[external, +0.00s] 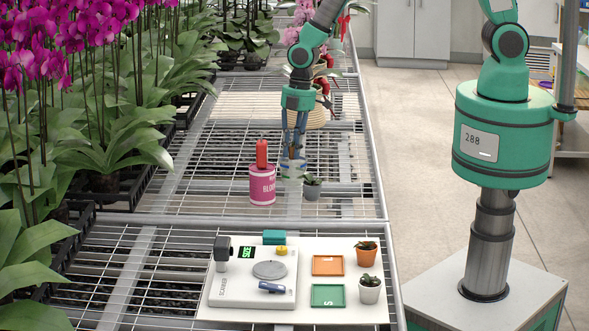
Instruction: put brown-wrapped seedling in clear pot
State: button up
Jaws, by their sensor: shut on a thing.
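My gripper (293,154) points straight down over the mesh bench, its fingers shut on a small brownish thing, which looks like the brown-wrapped seedling (291,153). The fingers hide most of it. A pale, see-through pot, apparently the clear pot (291,171), stands upright directly below the fingertips. I cannot tell whether the seedling's lower end is inside the pot or just above its rim.
A white board (340,248) with a scale, trays and pots lies in front. Orchids crowd the left.

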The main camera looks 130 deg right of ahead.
aim_at(291, 146)
jog(key=shift+f, duration=0.75)
jog(key=o, duration=0.9)
jog(key=shift+r+p, duration=1.1)
jog(key=shift+r, duration=2.4)
